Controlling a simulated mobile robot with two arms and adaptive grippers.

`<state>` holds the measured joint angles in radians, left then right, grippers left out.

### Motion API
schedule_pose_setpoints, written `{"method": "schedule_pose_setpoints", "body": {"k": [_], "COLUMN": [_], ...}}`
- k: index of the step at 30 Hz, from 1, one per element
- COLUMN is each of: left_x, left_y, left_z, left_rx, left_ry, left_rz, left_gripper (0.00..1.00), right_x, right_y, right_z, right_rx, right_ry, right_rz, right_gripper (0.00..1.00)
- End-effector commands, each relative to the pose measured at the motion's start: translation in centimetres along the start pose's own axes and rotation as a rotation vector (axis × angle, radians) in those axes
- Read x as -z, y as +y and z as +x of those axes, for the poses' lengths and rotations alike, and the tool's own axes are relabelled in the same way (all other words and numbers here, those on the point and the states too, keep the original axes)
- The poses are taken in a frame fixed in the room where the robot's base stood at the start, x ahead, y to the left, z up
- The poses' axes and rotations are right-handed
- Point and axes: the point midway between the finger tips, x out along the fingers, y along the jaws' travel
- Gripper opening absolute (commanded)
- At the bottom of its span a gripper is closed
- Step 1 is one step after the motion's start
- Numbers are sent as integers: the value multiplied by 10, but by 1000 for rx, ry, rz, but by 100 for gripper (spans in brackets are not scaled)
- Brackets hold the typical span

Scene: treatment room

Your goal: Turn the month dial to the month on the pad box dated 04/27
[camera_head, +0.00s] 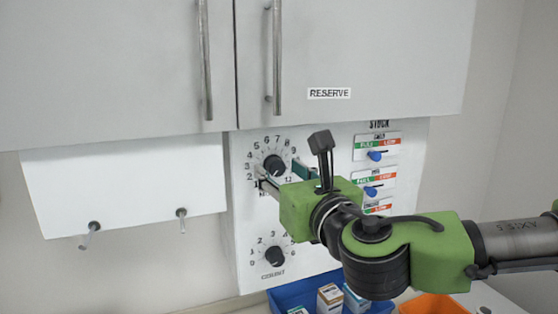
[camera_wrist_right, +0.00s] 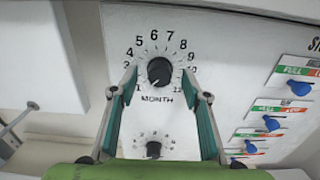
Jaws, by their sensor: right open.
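The month dial (camera_head: 274,165) is a round black knob on a white wall panel, ringed by numbers; it also shows in the wrist view (camera_wrist_right: 160,71) above the word MONTH. Its setting is too small to tell. My right gripper (camera_head: 282,174) is open at the panel. In the wrist view its two fingers (camera_wrist_right: 160,83) stand left and right of the dial, apart from it, with nothing between them but the knob. Small pad boxes (camera_head: 330,298) stand in a blue tray (camera_head: 282,298) below; their dates are not readable. My left gripper is out of view.
A similar count dial (camera_head: 274,257) sits below on the panel. Stock sliders with blue knobs (camera_head: 375,156) lie to the right. A cabinet marked RESERVE (camera_head: 350,60) overhangs the panel. A white board with pegs (camera_head: 125,185) is left, and an orange bin (camera_head: 432,304) lower right.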

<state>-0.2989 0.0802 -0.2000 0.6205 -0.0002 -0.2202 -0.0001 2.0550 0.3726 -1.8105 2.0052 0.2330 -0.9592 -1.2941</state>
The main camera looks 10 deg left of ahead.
Motion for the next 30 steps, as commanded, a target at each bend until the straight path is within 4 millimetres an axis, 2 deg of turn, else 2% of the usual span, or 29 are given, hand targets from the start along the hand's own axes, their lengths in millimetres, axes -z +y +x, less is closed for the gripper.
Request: {"method": "schedule_pose_setpoints", "body": {"k": [4,13,14,18,30], "left_x": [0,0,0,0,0], "left_y": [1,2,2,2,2], "left_z": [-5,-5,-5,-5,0], "left_rx": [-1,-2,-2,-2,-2], "left_ry": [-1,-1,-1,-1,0], "left_rz": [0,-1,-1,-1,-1], "left_gripper": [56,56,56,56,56], "right_x": [-1,0,0,0,1], "right_y": [0,0,0,0,0], "right_z": [10,12,12,12,12], "right_rx": [0,0,0,0,0], "right_ry": [-1,-1,-1,-1,-1], "right_rz": [0,0,0,0,44], "right_gripper": [43,43,40,5,5]}}
